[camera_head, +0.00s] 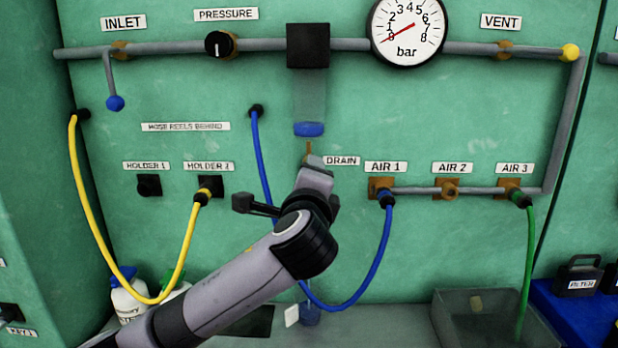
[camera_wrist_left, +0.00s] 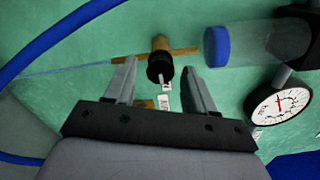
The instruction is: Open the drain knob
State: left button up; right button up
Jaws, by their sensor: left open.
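The drain knob (camera_wrist_left: 160,69) is black with a pale pointer mark, on a brass fitting below the blue-ended clear bowl (camera_head: 309,102). In the left wrist view it shows between the two fingers of my left gripper (camera_wrist_left: 159,66), with a gap on each side. The fingers are open, and I cannot tell how far the knob is beyond their tips. In the head view my left gripper (camera_head: 313,175) is in front of the drain, left of the DRAIN label (camera_head: 342,160), and hides the knob. My right gripper is not in view.
A blue hose (camera_head: 261,165) loops behind my arm to AIR 1 (camera_head: 381,187). A yellow hose (camera_head: 92,220) hangs at left. The pressure gauge (camera_head: 408,28) sits upper right, its needle near zero. A grey tray (camera_head: 448,318) stands at lower right.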

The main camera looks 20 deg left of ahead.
pick_arm(q)
jog(key=shift+v, duration=1.65)
jog(key=s+a+f+n+g+h, duration=0.15)
jog(key=s+f+n+g, duration=0.35)
jog(key=f, duration=0.7)
jog(key=s+a+f+n+g+h, duration=0.1)
jog(key=s+f+n+g+h, duration=0.15)
jog(key=s+f, duration=0.7)
jog(key=s+a+f+n+g+h, duration=0.1)
jog(key=s+a+f+n+g, duration=0.15)
jog(key=s+f+n, duration=0.45)
jog(key=s+a+f+n+g, duration=0.2)
jog(key=s+f+g, duration=0.2)
jog(key=s+f, duration=0.6)
jog(key=w+d+f+t+h, duration=0.2)
jog(key=w+d+f+t, duration=0.1)
jog(key=f+t, duration=0.4)
jog(key=shift+w, duration=0.75)
